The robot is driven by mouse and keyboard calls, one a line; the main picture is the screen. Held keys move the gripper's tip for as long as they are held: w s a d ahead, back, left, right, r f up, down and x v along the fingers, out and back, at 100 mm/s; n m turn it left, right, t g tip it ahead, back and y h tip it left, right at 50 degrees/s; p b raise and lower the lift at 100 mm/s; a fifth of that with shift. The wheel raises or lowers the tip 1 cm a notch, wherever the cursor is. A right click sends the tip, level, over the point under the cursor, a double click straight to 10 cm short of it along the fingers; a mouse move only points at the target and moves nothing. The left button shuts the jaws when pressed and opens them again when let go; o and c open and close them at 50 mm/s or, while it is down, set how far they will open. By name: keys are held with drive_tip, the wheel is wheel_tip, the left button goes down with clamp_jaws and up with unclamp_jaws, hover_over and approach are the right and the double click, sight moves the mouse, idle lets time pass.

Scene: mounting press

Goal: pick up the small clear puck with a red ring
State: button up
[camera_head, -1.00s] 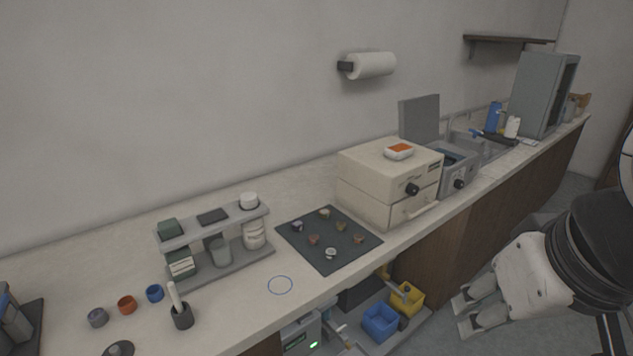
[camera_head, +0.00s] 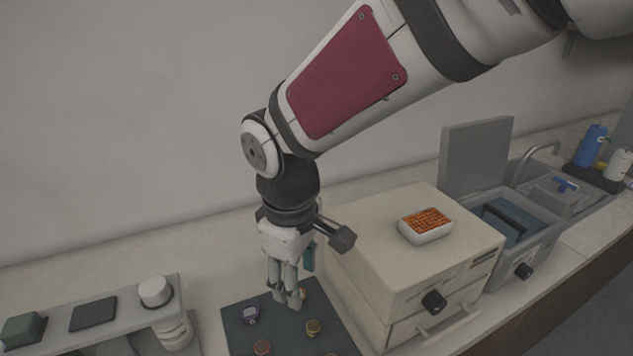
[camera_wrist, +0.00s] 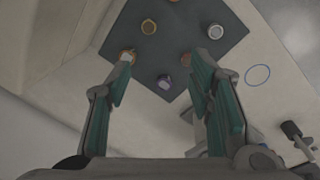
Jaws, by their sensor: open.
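Several small pucks lie on a dark square mat (camera_head: 236,338). A puck with a reddish ring (camera_head: 262,348) sits near the picture's bottom edge; in the wrist view it (camera_wrist: 186,59) lies just inside the right finger. My gripper (camera_head: 288,296) is open and empty, pointing down over the back part of the mat. In the wrist view its fingertips (camera_wrist: 165,62) are spread apart. The left tip overlaps a tan puck (camera_wrist: 127,56). A purple puck (camera_wrist: 164,81) lies between the fingers. A yellowish puck (camera_wrist: 148,26) and a whitish puck (camera_wrist: 215,31) lie farther up.
A beige box press (camera_head: 385,262) with a white dish of orange grains (camera_head: 426,226) stands right of the mat, close to my gripper. A grey rack (camera_head: 95,330) with a white jar stands at left. A blue circle (camera_wrist: 257,75) marks bare counter beside the mat.

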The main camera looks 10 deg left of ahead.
drive_tip(key=s+a+f+n+g, duration=0.1)
drive_tip(key=s+a+f+n, duration=0.15)
drive_tip(key=a+f, duration=0.4)
hover_over(261, 347)
drive_tip(key=shift+n, duration=0.25)
drive_tip(key=f, duration=0.6)
drive_tip(key=shift+s+a+f, duration=0.15)
drive_tip(key=shift+s+f, duration=0.1)
drive_tip(key=shift+w+f, duration=0.15)
drive_tip(key=shift+f, duration=1.35)
drive_tip(key=shift+w+f, duration=0.1)
drive_tip(key=shift+f, duration=1.4)
drive_tip(key=c, duration=1)
